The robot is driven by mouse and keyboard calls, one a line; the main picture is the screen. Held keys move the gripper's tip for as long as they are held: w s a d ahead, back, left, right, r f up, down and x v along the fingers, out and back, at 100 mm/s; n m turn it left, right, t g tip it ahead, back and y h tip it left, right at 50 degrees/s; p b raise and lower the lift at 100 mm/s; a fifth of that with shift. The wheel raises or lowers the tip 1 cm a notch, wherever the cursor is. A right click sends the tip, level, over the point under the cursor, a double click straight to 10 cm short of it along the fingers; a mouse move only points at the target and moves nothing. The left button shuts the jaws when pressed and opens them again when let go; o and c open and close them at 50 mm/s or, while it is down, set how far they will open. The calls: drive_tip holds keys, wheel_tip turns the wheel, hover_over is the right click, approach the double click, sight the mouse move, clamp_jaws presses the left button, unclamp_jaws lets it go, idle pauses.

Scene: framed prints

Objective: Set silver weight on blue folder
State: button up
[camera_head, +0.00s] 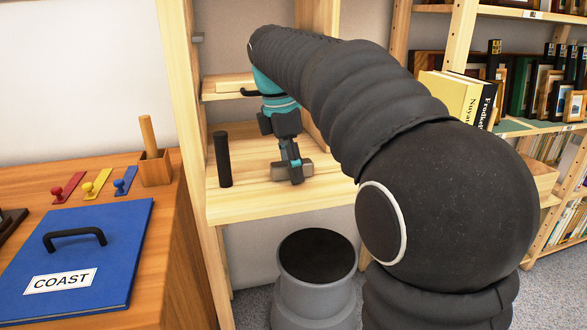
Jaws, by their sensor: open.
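The blue folder (105,225) lies flat on the wooden desk at the lower left, with a black handle and a white label reading COAST. My gripper (291,172) is open and points down into a wooden shelf bay, low over its board. Small grey block shapes show at its fingertips. I cannot tell whether they are the silver weight or parts of the fingers. No other silver weight stands out in view. My arm crosses the right half of the picture and hides part of the shelf.
A dark upright cylinder (222,160) stands on the shelf board (245,205), left of my gripper. Shelf uprights flank the bay. Red (68,188), yellow (97,184) and blue (125,181) handled items and a wooden block with a peg (155,167) stand behind the folder.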

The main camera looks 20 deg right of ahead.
drive_tip(key=shift+f, duration=0.1)
idle(0.3)
clamp_jaws()
